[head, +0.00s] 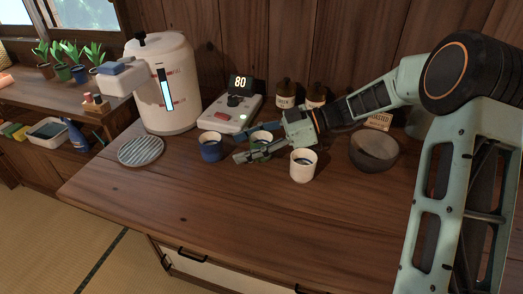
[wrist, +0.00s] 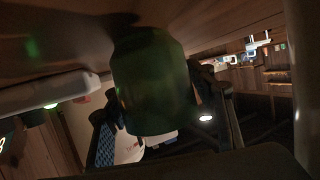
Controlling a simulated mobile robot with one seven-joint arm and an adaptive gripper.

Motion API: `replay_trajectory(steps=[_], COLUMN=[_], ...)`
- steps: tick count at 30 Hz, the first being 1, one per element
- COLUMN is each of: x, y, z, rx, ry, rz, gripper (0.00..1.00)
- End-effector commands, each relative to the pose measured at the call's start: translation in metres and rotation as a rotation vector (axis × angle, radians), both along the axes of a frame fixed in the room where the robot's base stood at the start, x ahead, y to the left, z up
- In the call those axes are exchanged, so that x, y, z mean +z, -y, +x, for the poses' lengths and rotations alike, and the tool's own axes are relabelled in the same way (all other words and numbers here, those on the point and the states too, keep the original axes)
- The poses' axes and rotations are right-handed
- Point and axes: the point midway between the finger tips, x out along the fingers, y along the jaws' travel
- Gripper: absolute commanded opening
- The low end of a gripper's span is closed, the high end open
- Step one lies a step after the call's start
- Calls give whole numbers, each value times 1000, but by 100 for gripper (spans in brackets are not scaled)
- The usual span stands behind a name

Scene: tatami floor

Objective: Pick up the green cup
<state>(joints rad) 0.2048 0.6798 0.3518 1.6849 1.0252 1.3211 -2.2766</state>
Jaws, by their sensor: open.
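The green cup (head: 261,139) stands on the wooden counter between the blue cup and the white cup, partly hidden by my gripper. My gripper (head: 242,147) is open, with one finger on each side of the green cup. In the wrist view, the green cup (wrist: 150,85) is large and dark, between the two spread fingers of my gripper (wrist: 163,140). Whether the fingers touch it cannot be told.
A blue cup (head: 210,148) stands close on the left and a white cup (head: 303,167) close on the right. Behind are a scale (head: 229,113) and brown bottles (head: 283,93). A dark bowl (head: 373,152) stands further right. The counter's front (head: 200,210) is clear.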

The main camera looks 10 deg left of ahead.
Motion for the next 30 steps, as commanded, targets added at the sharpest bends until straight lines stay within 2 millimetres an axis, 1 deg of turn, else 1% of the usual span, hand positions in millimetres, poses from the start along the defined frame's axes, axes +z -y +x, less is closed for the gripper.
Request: replay_trajectory(steps=[1, 3, 8, 11, 21, 30], x=[-3, -4, -4, -4, -3, -3], y=[-5, -9, -9, -9, -8, -9], z=[-2, -2, -2, -2, -2, -2], rx=[1, 0, -1, -1, -1, -1], ry=[0, 1, 1, 1, 0, 1], rz=[-1, -2, -1, -1, -1, -1], gripper=[51, 51, 51, 42, 5, 3])
